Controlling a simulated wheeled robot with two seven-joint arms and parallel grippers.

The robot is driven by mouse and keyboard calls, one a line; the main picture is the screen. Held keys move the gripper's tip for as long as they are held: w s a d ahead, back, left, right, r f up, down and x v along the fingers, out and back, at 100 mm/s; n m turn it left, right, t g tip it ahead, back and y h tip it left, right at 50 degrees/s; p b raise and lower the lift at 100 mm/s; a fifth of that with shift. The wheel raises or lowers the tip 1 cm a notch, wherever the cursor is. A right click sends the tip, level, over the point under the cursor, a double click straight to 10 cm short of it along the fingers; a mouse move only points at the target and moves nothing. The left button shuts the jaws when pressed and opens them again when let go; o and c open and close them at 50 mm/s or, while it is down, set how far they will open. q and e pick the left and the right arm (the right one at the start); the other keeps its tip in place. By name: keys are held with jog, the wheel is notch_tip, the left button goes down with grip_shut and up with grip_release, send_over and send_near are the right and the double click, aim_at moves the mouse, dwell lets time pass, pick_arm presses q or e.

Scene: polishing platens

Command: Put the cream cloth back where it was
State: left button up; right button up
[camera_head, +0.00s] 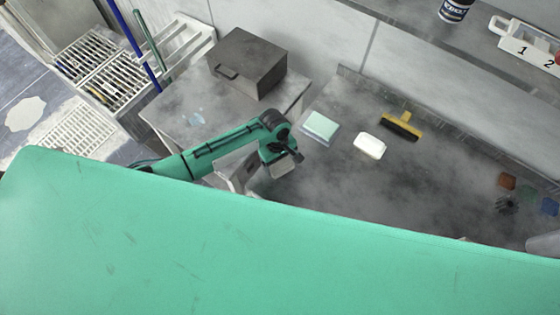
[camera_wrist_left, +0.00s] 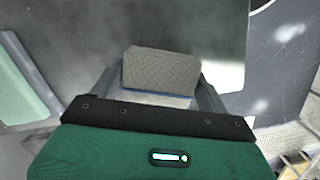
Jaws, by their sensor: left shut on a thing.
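My left gripper (camera_head: 280,155) is shut on a small grey-beige, textured folded piece, which looks like the cream cloth (camera_wrist_left: 160,70). In the left wrist view, the cloth sits between the two fingers, with a thin blue line along its near edge. In the head view, the cloth (camera_head: 284,168) shows just below the gripper, over the left part of the dark grey worktop (camera_head: 345,185). I cannot tell whether it touches the surface. My right gripper is not in view.
A pale green pad (camera_head: 320,127), a white block (camera_head: 369,147) and a yellow-and-black brush (camera_head: 402,125) lie right of the gripper. A dark box (camera_head: 248,62) stands on the side table behind. Small coloured blocks (camera_head: 507,181) lie far right. The worktop's middle is clear.

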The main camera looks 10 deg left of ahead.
pick_arm(q)
jog(key=shift+f, duration=0.15)
jog(key=o, duration=0.9)
jog(key=r, duration=0.4)
jog(key=w+r+b, duration=0.1)
jog(key=r, duration=0.3)
jog(key=a+r, duration=0.1)
jog(key=r, duration=0.3)
jog(key=shift+w+a+r+b, duration=0.1)
jog(key=shift+w+r+b, duration=0.05)
jog(key=shift+b, duration=0.15)
